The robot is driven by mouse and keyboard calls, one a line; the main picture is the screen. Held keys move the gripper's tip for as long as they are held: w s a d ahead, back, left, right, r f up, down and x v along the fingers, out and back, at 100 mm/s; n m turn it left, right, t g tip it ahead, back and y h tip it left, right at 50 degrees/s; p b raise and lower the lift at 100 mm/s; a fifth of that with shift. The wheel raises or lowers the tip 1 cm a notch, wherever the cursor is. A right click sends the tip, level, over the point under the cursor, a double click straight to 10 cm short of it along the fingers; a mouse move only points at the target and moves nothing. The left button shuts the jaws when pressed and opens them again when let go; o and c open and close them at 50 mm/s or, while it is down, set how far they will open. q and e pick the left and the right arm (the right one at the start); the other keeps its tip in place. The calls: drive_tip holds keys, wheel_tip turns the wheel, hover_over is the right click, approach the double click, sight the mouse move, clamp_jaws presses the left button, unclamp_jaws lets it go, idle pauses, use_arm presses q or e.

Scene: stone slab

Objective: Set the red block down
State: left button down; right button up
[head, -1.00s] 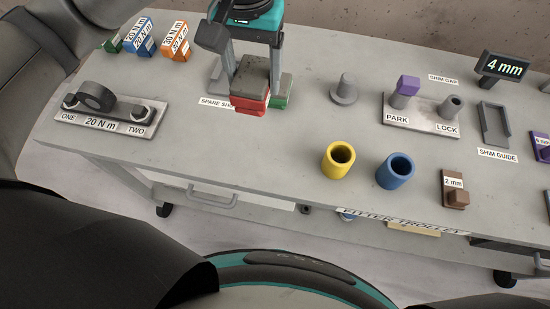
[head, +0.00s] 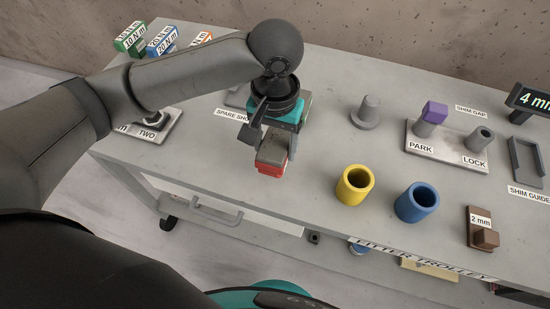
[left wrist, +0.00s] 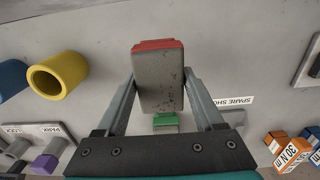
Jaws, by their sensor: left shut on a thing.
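The red block (head: 271,163), red on one end with a worn grey body, is between the fingers of my left gripper (head: 275,148). The gripper is shut on it. In the left wrist view the block (left wrist: 158,80) sits between both fingers, its red end away from the palm. In the head view it appears over the trolley top (head: 320,165), left of the yellow cup. I cannot tell whether it touches the surface. A green block (left wrist: 165,121) shows behind it in the wrist view. The arm hides part of the SPARE SHOE label (head: 232,115). My right gripper is not in view.
The yellow cup (head: 354,186) and blue cup (head: 417,203) stand to the right. A grey peg (head: 367,112) stands behind them, beside the PARK/LOCK plate (head: 447,146). A brown 2 mm block (head: 484,237) is near the front edge. Bare top surrounds the peg.

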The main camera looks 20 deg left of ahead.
sight(275, 144)
use_arm(q)
wheel_tip(275, 144, down, 5)
drive_tip(key=shift+r+b, duration=0.1)
drive_tip(key=shift+b, duration=0.55)
unclamp_jaws()
wheel_tip(275, 144, up, 12)
drive_tip(key=p, duration=0.4)
drive_tip(key=shift+r, duration=0.1)
